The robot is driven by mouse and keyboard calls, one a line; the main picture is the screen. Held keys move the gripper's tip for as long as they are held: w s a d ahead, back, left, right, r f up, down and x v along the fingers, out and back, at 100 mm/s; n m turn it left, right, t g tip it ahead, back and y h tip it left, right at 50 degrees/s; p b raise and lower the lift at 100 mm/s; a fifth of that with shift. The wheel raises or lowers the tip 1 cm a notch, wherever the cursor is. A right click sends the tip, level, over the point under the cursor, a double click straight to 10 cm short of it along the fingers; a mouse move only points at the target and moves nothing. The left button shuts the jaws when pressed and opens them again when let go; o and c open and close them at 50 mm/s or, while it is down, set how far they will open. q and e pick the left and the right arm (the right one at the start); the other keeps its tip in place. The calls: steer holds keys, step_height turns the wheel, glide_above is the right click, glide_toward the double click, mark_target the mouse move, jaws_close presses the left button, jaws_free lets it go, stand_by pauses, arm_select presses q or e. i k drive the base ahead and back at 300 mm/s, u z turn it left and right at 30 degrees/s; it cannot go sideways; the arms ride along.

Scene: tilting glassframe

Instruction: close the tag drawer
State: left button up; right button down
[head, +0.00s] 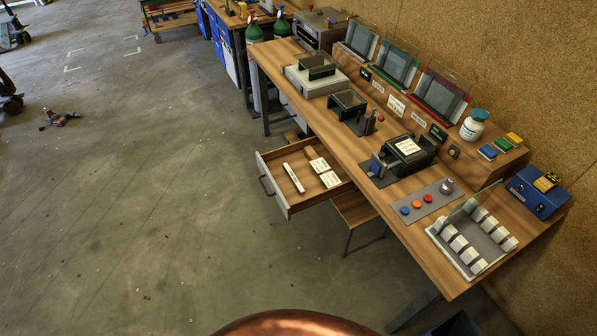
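The tag drawer (272,172) is a wooden tray with grey sides, pulled out from under the workbench towards the left of the picture. Its dark handle (266,187) is on the grey front panel at the left end. Inside lie white tags (330,179), a long white strip (293,178) and a small wooden piece (310,153). The drawer's rear part is hidden under the bench top. Neither of my grippers shows in the head view.
The workbench (345,147) carries fixtures, a white tray of pale blocks (437,245), coloured buttons and a blue box (538,194). A brown stool-like seat (355,209) stands beside the drawer. The concrete floor (160,200) left of the drawer is clear.

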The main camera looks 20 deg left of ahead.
mark_target(298, 155)
steer(key=u, duration=1.55)
steer(key=i, duration=0.35)
steer(key=z, duration=1.8)
